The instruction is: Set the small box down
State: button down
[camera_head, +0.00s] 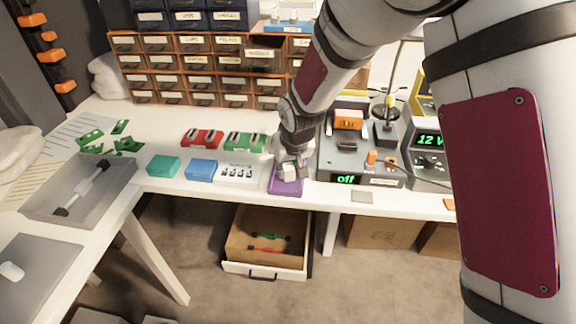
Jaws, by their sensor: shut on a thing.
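My gripper (289,172) points down near the front edge of the white table, in the middle of the view. It is shut on a small purple box (286,187), which shows below and around the fingers. I cannot tell whether the box's underside touches the tabletop. The fingers and wrist hide part of its top. A teal box (163,166), a blue box (201,170) and a white patterned box (237,173) stand in a row to its left.
A grey power unit marked "off" (346,163) stands close on the right. Red (202,139) and green (245,141) holders are behind the row. Orange-framed drawers (205,70) line the back. An open drawer (240,245) juts out below the table. A grey tray (107,207) is at left.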

jog(key=c, duration=1.6)
grip_release()
jog(key=shift+f, duration=0.1)
jog(key=p+v, duration=0.2)
jog(key=v, duration=1)
